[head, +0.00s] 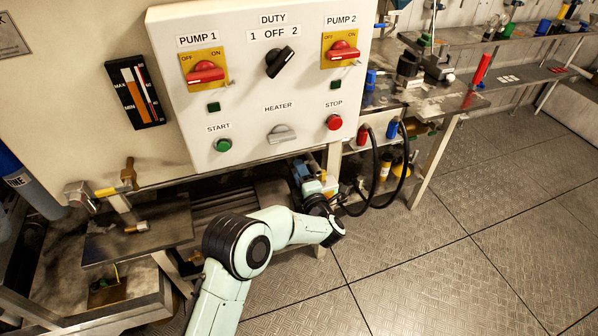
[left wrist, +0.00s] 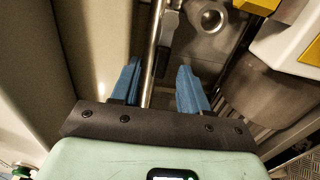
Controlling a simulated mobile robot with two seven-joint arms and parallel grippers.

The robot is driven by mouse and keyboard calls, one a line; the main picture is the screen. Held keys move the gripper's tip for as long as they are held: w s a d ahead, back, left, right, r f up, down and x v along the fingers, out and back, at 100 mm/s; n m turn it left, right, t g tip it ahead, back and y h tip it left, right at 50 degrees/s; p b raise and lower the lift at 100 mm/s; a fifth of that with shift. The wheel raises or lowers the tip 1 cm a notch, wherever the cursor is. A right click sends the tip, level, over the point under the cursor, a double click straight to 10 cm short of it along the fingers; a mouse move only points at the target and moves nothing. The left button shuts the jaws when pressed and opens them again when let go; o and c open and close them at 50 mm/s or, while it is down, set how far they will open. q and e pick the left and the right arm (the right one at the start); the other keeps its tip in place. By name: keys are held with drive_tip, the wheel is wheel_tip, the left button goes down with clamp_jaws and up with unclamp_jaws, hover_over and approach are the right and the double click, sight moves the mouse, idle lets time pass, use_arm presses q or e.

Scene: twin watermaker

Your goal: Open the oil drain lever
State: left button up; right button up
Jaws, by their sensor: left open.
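My left gripper (head: 300,170) is below the control panel, its arm reaching in from the bottom of the head view. In the left wrist view its two blue fingers (left wrist: 157,82) are open and apart. A thin shiny metal rod (left wrist: 153,45) runs up between them, nearer the left finger, with a dark narrow piece (left wrist: 166,55) beside it. I cannot tell whether the rod is touched or whether it belongs to the oil drain lever. In the head view a yellow-marked lever (head: 106,192) by a brass fitting (head: 128,175) stands at the left, away from the gripper. My right gripper is not in view.
The white control panel (head: 255,95) with switches overhangs my gripper. Black hoses (head: 374,170) hang to its right. A round metal fitting (left wrist: 209,18) and a grey cylinder (left wrist: 252,92) are close in the left wrist view. The floor (head: 450,245) at right is clear.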

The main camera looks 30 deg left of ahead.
use_arm(q)
drive_tip(key=shift+w+a, duration=0.5)
drive_tip(key=shift+a, duration=0.05)
clamp_jaws()
